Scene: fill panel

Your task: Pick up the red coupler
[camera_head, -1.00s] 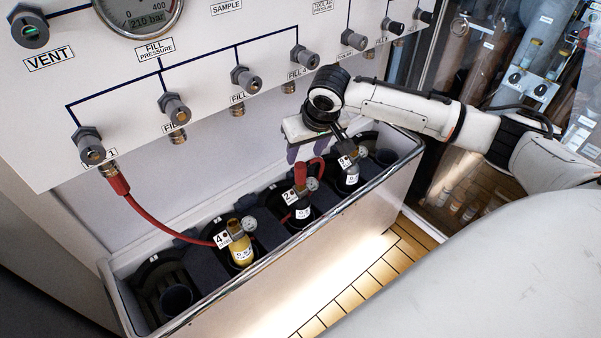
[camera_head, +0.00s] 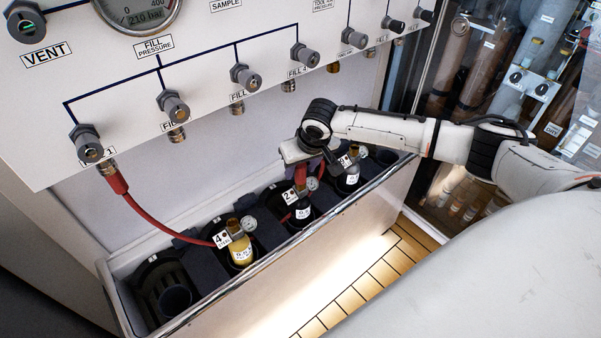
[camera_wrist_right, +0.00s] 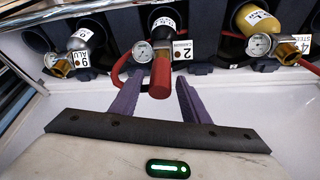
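The red coupler (camera_wrist_right: 160,77) sits on the valve of the black cylinder tagged 2 (camera_wrist_right: 164,18). It also shows upright in the head view (camera_head: 300,176), partly below my right gripper (camera_head: 303,160). In the right wrist view my right gripper (camera_wrist_right: 158,78) is open, with one purple finger on each side of the coupler and visible gaps between. A red hose (camera_head: 150,222) runs from the FILL 1 outlet down behind the cylinder tagged 4 (camera_head: 241,250) toward cylinder 2. My left gripper is not in view.
A grey cylinder (camera_head: 347,180) and the yellow cylinder 4 flank cylinder 2 in the white trough (camera_head: 270,262). Small gauges (camera_wrist_right: 141,52) stand close to the valves. The panel (camera_head: 110,45) with knobs and outlets rises behind.

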